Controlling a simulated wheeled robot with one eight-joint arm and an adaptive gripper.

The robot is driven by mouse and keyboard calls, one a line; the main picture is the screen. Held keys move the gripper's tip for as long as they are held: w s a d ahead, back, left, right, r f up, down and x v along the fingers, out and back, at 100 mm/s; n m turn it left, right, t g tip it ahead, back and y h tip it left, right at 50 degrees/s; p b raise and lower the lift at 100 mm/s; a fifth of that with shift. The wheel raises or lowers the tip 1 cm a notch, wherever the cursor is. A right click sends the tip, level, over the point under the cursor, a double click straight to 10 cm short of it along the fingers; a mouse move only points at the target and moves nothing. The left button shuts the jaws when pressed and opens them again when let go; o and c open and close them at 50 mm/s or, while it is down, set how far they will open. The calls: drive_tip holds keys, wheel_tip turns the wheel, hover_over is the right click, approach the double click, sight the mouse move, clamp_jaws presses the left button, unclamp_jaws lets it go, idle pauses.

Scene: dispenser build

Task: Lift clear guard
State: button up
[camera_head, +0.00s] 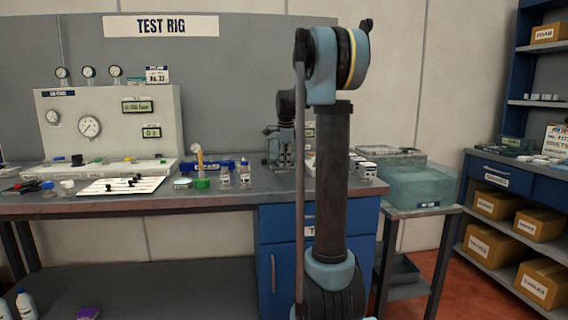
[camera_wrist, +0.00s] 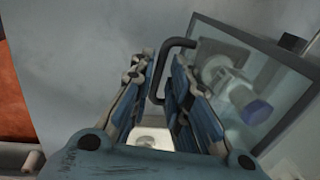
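The clear guard (camera_wrist: 262,62) is a dark-framed transparent panel on the right side of the wrist view. A white fitting with a dark blue end shows through it. Its black bar handle (camera_wrist: 176,43) stands out at the panel's left edge. My gripper (camera_wrist: 162,64) is open, with the long run of the handle in view between its two fingers. I see no clear contact between fingers and handle. In the head view my gripper (camera_head: 279,133) is low over the bench's right part. The guard is not distinguishable there, and my arm covers part of that area.
The workbench (camera_head: 225,197) carries a gauge panel (camera_head: 108,128), a white board (camera_head: 120,186) and several small bottles and jars left of my arm. A translucent bin (camera_head: 420,187) stands on a side table to the right. Shelves with boxes are at far right.

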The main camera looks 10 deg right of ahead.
clamp_jaws()
drive_tip(key=shift+r, duration=0.15)
